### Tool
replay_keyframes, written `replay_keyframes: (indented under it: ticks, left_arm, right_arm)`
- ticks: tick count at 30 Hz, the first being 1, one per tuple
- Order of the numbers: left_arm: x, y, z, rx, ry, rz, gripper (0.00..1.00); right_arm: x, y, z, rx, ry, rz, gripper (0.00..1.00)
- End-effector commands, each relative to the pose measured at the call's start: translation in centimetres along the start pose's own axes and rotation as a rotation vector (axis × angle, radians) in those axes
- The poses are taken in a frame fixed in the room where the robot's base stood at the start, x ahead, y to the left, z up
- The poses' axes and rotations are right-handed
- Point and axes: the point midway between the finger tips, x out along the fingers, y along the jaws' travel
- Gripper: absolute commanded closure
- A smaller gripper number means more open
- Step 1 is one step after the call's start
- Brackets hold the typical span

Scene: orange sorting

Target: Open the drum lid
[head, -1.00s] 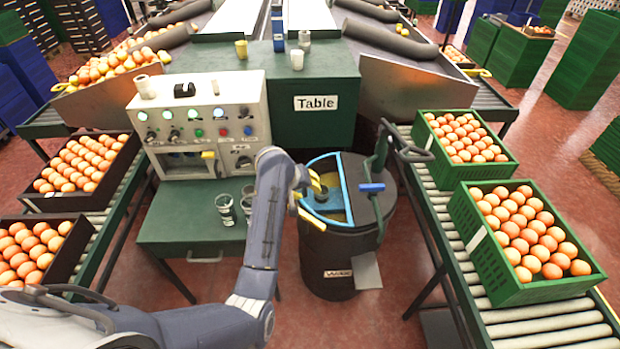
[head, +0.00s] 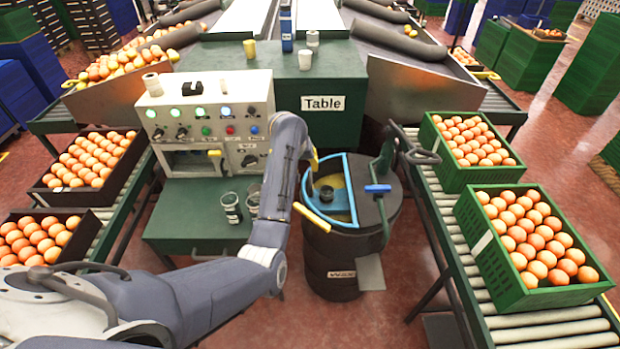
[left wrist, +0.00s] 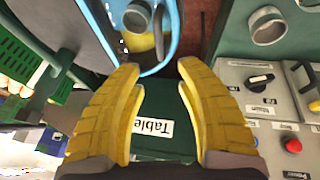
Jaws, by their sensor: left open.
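The dark drum (head: 327,270) stands on the floor in front of the green table. Its top has a blue-rimmed half-round section (head: 345,222) on the left, with yellow showing inside, and a dark section (head: 377,212) on the right. A small dark round piece (head: 327,193) sits within the blue rim. My left gripper (head: 314,190) is at the left edge of the drum top, its yellow fingers apart. In the left wrist view the open fingers (left wrist: 160,68) have nothing between them; the blue rim (left wrist: 170,50) passes just beyond the tips. I cannot tell whether they touch.
A control panel (head: 205,115) and metal cups (head: 231,208) are left of the drum.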

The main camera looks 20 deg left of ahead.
Motion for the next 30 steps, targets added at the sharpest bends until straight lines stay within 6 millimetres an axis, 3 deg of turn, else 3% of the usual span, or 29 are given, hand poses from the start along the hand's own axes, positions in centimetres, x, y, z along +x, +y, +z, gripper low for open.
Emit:
replay_keyframes:
  ticks: [9, 15, 22, 30]
  left_arm:
    - [5.7, -0.1, 0.0, 0.001, -0.002, -0.002, 0.64]
    - [8.5, 0.0, 0.0, 0.001, -0.001, -0.001, 0.64]
    - [10.3, 0.1, -0.1, 0.000, 0.000, 0.001, 0.64]
    - [11.1, 0.1, -0.1, 0.001, 0.001, 0.001, 0.64]
  right_arm:
    - [0.0, 0.0, -0.1, 0.000, 0.001, 0.000, 0.56]
    - [0.0, 0.0, -0.1, 0.000, 0.001, 0.000, 0.56]
    - [0.0, 0.0, -0.1, 0.000, 0.001, 0.000, 0.56]
    - [0.0, 0.0, -0.1, 0.000, 0.001, 0.000, 0.56]
